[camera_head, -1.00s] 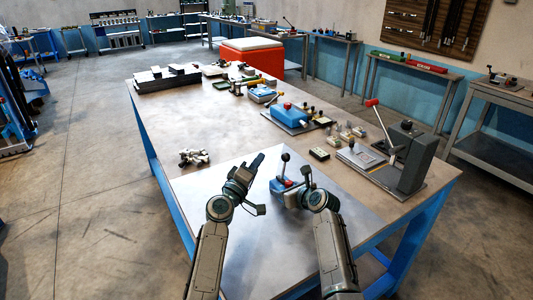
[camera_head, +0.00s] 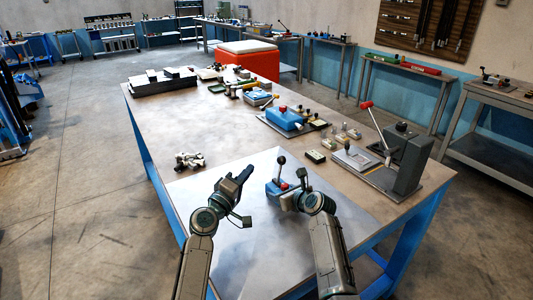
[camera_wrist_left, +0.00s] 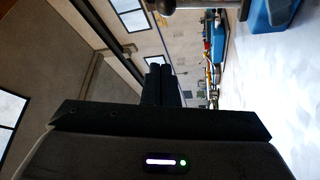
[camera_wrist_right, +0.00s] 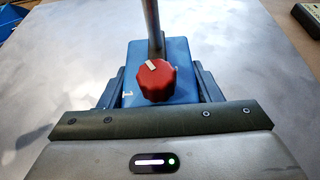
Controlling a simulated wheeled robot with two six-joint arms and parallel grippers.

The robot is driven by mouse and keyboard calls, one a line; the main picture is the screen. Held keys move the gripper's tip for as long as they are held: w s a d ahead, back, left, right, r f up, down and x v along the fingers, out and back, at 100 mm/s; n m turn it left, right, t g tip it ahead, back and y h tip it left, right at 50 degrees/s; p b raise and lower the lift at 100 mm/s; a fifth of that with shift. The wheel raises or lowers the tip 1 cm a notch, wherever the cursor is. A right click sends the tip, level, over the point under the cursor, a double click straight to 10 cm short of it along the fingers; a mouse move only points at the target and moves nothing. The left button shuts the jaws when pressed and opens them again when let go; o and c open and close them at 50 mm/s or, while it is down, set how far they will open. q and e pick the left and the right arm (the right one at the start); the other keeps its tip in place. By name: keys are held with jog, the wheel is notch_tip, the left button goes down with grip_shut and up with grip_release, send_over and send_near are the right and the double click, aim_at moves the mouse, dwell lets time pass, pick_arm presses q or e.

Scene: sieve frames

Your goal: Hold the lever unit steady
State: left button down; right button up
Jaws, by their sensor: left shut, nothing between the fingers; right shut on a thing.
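The lever unit (camera_head: 273,188) is a small blue box with a red knob and an upright metal lever topped by a dark ball (camera_head: 281,160). It stands on the grey plate at the near part of the table. My right gripper (camera_head: 286,195) is shut on the unit. In the right wrist view its fingers flank the blue body (camera_wrist_right: 134,92), with the red knob (camera_wrist_right: 155,80) and lever rod (camera_wrist_right: 152,25) between them. My left gripper (camera_head: 246,173) is shut and empty, left of the unit and apart from it. The unit shows partly at the left wrist view's upper right edge (camera_wrist_left: 268,14).
A larger lever device (camera_head: 402,172) with a red-tipped handle stands at right. A blue box unit (camera_head: 284,119) and small parts lie behind. A pale cluster of parts (camera_head: 189,160) lies at left. The grey plate (camera_head: 262,245) between my arms is bare.

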aim_at(280, 169)
pick_arm(q)
jog(key=a+f+n+g+h, duration=0.2)
jog(key=a+n+g, duration=0.2)
jog(key=n+g, duration=0.15)
jog(key=w+d+r, duration=0.1)
jog(key=w+d, duration=0.5)
jog(key=d, duration=0.4)
jog(key=shift+n, duration=0.45)
jog(key=shift+w, duration=0.1)
